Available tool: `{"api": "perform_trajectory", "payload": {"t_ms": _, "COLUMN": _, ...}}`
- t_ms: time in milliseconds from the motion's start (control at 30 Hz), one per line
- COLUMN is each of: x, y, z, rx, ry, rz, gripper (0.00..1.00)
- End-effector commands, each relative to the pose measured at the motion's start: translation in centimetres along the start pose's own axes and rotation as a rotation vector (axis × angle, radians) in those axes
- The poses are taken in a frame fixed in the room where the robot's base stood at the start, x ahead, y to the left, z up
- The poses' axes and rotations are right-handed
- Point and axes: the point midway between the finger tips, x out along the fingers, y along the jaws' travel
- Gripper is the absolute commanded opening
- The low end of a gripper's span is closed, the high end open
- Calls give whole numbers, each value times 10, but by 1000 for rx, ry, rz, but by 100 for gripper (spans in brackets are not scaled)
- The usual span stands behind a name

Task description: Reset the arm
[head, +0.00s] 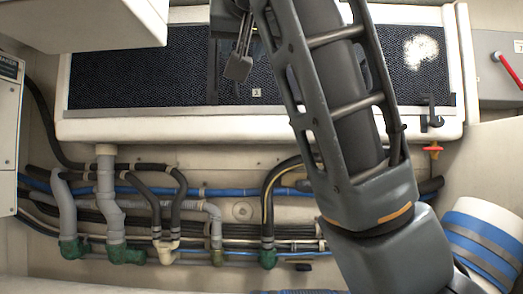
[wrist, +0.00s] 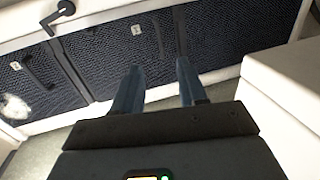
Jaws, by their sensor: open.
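My gripper (wrist: 158,88) shows in the wrist view with its two fingers apart and nothing between them. Beyond the fingers is the dark woven panel (wrist: 110,55) with its white frame; I cannot tell how close the fingertips are to it. In the head view my arm crosses the middle right from top to bottom, and part of the gripper (head: 238,66) shows at the top in front of the dark panel (head: 140,65). The arm hides part of the panel and the pipes behind it.
Grey and black pipes with green fittings (head: 125,254) run along the wall below the panel. A black latch (head: 431,112) and an orange valve handle (head: 432,150) sit at the right. A white box (head: 90,22) juts out at upper left. A blue-striped white roll (head: 485,240) stands at lower right.

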Motion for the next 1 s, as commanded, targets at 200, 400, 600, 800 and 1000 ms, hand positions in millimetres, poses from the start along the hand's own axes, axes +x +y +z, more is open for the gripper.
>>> {"api": "perform_trajectory", "payload": {"t_ms": 200, "x": 23, "y": 5, "z": 52, "rx": 9, "ry": -25, "rz": -30, "gripper": 42}}
{"api": "perform_trajectory", "payload": {"t_ms": 400, "x": 46, "y": 14, "z": 133, "rx": 29, "ry": -55, "rz": -68, "gripper": 42}}
{"api": "perform_trajectory", "payload": {"t_ms": 600, "x": 55, "y": 28, "z": 223, "rx": 60, "ry": -78, "rz": -96, "gripper": 42}}
{"api": "perform_trajectory", "payload": {"t_ms": 800, "x": 47, "y": 43, "z": 310, "rx": 93, "ry": -98, "rz": -107, "gripper": 42}}
{"api": "perform_trajectory", "payload": {"t_ms": 1000, "x": 22, "y": 60, "z": 392, "rx": 125, "ry": -115, "rz": -101, "gripper": 42}}
